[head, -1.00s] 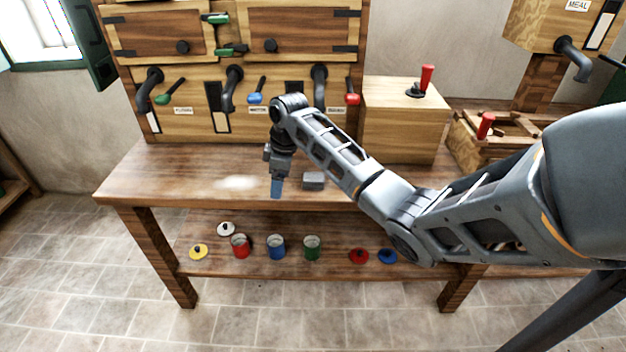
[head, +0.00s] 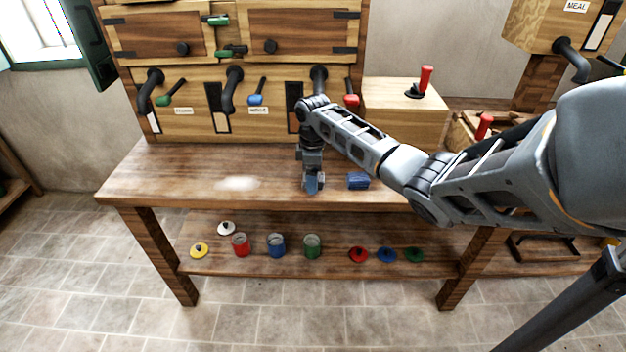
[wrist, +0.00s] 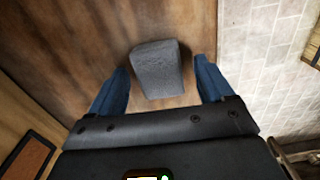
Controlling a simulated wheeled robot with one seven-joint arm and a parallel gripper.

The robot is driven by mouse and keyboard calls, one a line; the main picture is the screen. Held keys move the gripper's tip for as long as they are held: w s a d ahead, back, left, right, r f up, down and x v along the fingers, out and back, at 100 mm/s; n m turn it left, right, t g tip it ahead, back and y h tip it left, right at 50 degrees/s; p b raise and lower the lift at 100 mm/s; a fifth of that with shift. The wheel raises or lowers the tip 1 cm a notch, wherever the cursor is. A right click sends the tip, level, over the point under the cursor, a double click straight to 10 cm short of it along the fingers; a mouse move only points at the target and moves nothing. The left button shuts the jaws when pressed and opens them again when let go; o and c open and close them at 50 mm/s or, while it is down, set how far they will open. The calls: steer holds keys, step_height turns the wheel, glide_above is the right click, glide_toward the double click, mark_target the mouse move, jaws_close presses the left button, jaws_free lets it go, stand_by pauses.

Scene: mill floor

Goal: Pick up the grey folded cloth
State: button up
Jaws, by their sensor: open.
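The grey folded cloth (wrist: 155,68) lies on the wooden bench top and shows in the wrist view between my two blue fingers. My gripper (wrist: 161,72) is open, with a finger on each side of the cloth and a visible gap at each side. In the head view my gripper (head: 313,184) points down over the bench near its front edge and mostly hides the grey cloth. How high the fingertips are above the bench is hard to tell.
A blue folded cloth (head: 358,181) lies just right of my gripper. A pale powder patch (head: 237,184) is to its left. A wooden box (head: 402,112) with a red lever stands behind right. Tins and lids rest on the lower shelf (head: 335,265).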

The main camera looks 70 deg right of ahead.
steer(key=shift+f, duration=0.15)
steer(key=c, duration=1.1)
steer(key=shift+o, duration=0.2)
steer(key=shift+r, duration=0.4)
steer(key=r, duration=0.3)
steer(key=shift+s+r+b, duration=0.25)
steer(key=shift+r+b, duration=0.05)
steer(key=s+a+r+p, duration=0.1)
steer(key=s+r+p, duration=0.1)
steer(key=s+r, duration=0.4)
steer(key=shift+s+a+r, duration=0.35)
steer(key=shift+s+a, duration=0.05)
steer(key=shift+s, duration=2.15)
